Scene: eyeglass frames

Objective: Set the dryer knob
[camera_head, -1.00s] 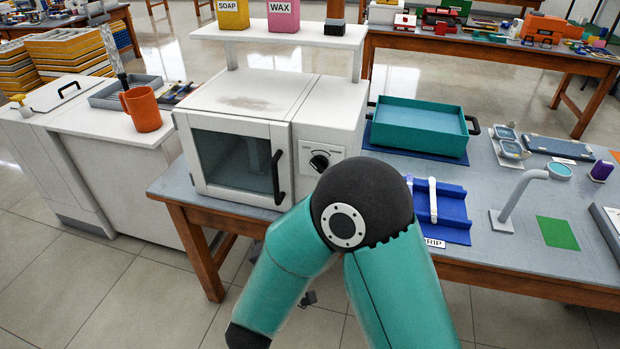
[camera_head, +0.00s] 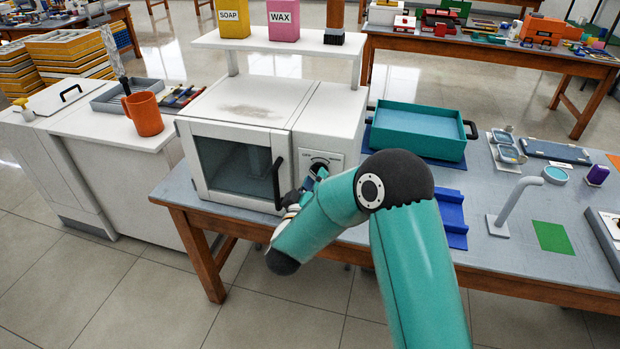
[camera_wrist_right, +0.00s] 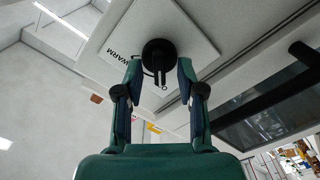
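The white dryer (camera_head: 265,130) stands on the grey table with its dark-glass door (camera_head: 235,168) closed. Its control panel (camera_head: 305,157) is at the right of the front; my right gripper partly hides it in the head view. In the right wrist view the round black knob (camera_wrist_right: 159,56) sits on a light plate marked WARM (camera_wrist_right: 124,58). My right gripper (camera_wrist_right: 158,76) is open, its two fingers on either side of the knob with gaps visible. In the head view the gripper (camera_head: 316,178) is close to the panel, mostly behind my teal arm. My left gripper is not in view.
The black door handle (camera_head: 278,182) stands out just left of the panel. A teal tray (camera_head: 420,125) and a blue rack (camera_head: 452,215) are to the right. A shelf (camera_head: 285,42) with SOAP and WAX boxes is above the dryer.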

